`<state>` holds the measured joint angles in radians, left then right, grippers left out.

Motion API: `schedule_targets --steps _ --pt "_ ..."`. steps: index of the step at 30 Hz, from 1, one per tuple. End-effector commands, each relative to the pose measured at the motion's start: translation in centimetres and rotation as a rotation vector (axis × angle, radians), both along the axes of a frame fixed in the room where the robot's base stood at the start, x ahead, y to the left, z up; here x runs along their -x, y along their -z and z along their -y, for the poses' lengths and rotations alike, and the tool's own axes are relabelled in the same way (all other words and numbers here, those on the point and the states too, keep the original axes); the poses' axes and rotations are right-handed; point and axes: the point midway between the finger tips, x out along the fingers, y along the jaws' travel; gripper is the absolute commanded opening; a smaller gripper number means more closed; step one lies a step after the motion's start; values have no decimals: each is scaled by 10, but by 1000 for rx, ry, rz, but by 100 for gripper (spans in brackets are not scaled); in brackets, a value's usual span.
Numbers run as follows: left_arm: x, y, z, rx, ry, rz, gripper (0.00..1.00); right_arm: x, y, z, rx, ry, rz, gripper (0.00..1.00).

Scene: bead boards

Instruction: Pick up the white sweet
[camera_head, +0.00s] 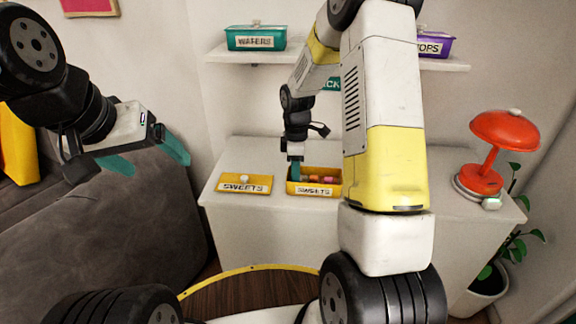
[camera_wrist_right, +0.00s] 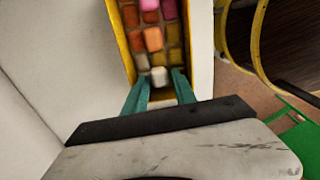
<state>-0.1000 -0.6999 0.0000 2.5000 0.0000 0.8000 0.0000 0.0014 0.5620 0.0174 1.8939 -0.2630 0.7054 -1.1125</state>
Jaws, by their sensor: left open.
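The white sweet (camera_wrist_right: 159,76) lies at the near end of the yellow sweets box (camera_head: 291,187), seen in the right wrist view. Its box wall also shows there (camera_wrist_right: 121,42). My right gripper (camera_wrist_right: 160,78) points down into the box with its teal fingers apart, one on each side of the white sweet. Small gaps seem to show between sweet and fingers. In the head view the right gripper (camera_head: 296,172) is at the box's left end, and the white sweet cannot be made out. My left gripper (camera_head: 160,168) is open and empty, above the grey sofa.
Orange, pink, red and tan sweets (camera_wrist_right: 153,39) fill the box beside the white one. The yellow "SWEETS" lid (camera_head: 260,187) lies left of the box on the white cabinet (camera_head: 225,160). A red lamp (camera_head: 484,180) stands at right. A shelf (camera_head: 300,56) hangs above.

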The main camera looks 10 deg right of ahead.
Motion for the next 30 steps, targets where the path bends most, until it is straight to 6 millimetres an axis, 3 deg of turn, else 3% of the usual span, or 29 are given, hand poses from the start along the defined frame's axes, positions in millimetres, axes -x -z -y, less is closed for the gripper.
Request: schedule_targets --steps 2,6,7,19,27,30 --pt "0 0 0 0 0 0 85 0 0 0 0 0 0 29" --pt "0 0 0 0 0 0 85 0 0 0 0 0 0 1" --pt "0 0 0 0 0 0 85 0 0 0 0 0 0 0" --pt "0 0 0 0 0 0 85 -1 -4 0 0 0 2 0" --pt "0 0 0 0 0 0 85 -1 -35 0 0 1 4 0" --pt "0 0 0 0 0 0 85 18 -38 -2 0 -1 -1 0"
